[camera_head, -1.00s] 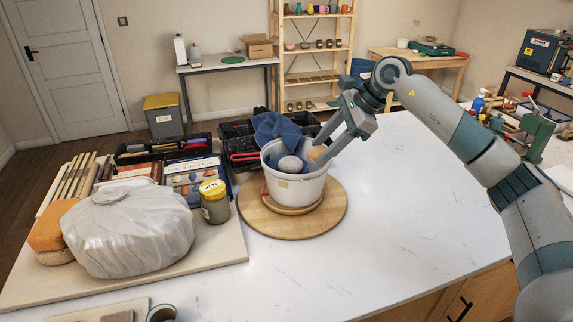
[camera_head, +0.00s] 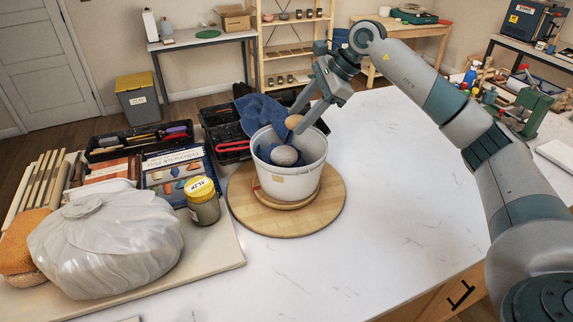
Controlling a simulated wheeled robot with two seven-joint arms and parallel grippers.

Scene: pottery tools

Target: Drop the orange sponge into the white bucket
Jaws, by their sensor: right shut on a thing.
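The white bucket (camera_head: 289,183) stands upright on a round wooden board. A grey rounded lump (camera_head: 284,156) and some blue cloth are inside it. My right gripper (camera_head: 298,119) is shut on a small tan rounded thing (camera_head: 293,122), held just above the bucket's back rim; its fingers partly hide it. I cannot tell whether this is a sponge. A rough orange sponge-like block (camera_head: 22,243) with a paler underside lies at the far left, partly hidden by a white wrapped bundle (camera_head: 105,245). My left gripper is not in view.
The round wooden board (camera_head: 322,213) lies on the white table. Black trays (camera_head: 225,135) with a blue cloth (camera_head: 262,108) stand behind the bucket. A yellow-lidded jar (camera_head: 203,203) stands left of it. The table at right (camera_head: 400,200) is clear.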

